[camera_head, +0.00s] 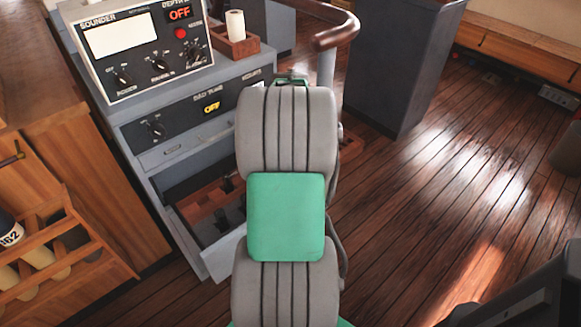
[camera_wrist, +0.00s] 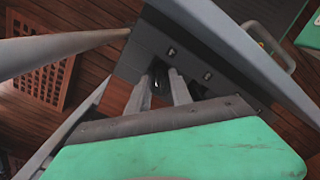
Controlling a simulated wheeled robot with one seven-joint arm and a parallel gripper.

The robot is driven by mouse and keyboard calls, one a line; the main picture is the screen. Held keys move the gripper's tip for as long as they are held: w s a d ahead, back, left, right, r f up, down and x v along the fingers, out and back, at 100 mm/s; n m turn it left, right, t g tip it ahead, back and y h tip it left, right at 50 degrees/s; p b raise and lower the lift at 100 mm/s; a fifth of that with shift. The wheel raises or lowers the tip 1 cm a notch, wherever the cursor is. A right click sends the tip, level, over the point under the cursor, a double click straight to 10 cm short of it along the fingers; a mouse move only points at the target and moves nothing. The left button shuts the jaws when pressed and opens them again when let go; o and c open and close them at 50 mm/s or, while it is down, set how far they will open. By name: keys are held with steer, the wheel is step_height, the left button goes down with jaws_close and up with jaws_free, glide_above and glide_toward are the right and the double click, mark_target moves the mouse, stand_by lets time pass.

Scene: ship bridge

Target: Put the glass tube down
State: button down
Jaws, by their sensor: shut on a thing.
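My gripper (camera_wrist: 165,84) shows in the wrist view, its two slim grey fingers close together beyond the green part of my wrist. It is shut on a thin thing between the fingertips, taken to be the glass tube; it is too small and dark to make out clearly. A dark grey surface with small black fittings (camera_wrist: 207,76) lies behind the fingers; I cannot tell whether anything touches it. In the head view my own arm hides the gripper and what it holds.
In the head view, an open drawer (camera_head: 212,243) stands below the sounder console (camera_head: 142,48). A white cylinder (camera_head: 236,25) stands in a small wooden box (camera_head: 238,46) on the console. A wooden rack (camera_head: 52,250) holds rolls at left.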

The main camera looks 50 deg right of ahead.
steer(key=shift+f, duration=0.1)
steer(key=c, duration=1.1)
jaws_free()
steer(key=shift+c, duration=0.2)
